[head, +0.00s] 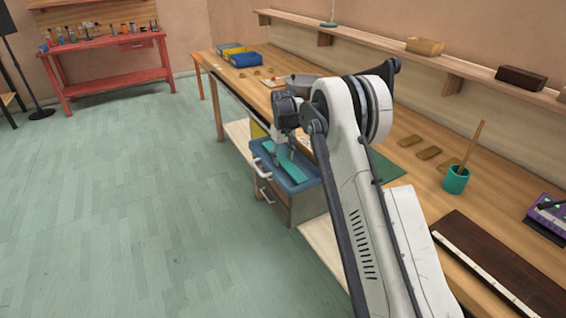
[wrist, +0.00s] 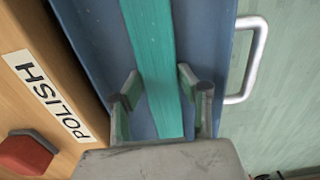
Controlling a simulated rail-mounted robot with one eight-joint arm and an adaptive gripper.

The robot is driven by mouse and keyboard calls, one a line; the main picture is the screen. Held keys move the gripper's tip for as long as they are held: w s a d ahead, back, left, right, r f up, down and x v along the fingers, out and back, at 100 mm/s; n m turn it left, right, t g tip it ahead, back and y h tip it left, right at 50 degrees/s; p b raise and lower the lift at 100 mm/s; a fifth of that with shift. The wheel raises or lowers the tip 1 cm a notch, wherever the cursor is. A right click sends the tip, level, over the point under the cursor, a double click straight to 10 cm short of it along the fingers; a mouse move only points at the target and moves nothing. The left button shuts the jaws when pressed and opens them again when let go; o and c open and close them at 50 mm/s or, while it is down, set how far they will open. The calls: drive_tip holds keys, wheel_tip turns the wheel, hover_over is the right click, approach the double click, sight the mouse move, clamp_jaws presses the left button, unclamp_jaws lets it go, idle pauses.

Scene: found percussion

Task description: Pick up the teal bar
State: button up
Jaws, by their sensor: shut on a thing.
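The teal bar (wrist: 155,45) is long, flat and lightly speckled. In the wrist view it runs from the top edge down between the two fingers of my gripper (wrist: 160,90). My gripper is shut on the bar, with one finger at each side. In the head view the teal bar (head: 291,168) shows at the open blue drawer (head: 313,184), below my gripper (head: 286,151). The blue drawer floor (wrist: 95,25) lies behind the bar in the wrist view. The bar's lower end is hidden by my gripper; whether it touches the drawer floor cannot be told.
A white drawer handle (wrist: 258,60) stands at the right of the wrist view, and a POLISH label (wrist: 48,95) and red knob (wrist: 25,152) at left. The wooden bench (head: 410,185) holds a teal cup (head: 456,180).

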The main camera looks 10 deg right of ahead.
clamp_jaws()
drive_tip(key=shift+r, duration=0.15)
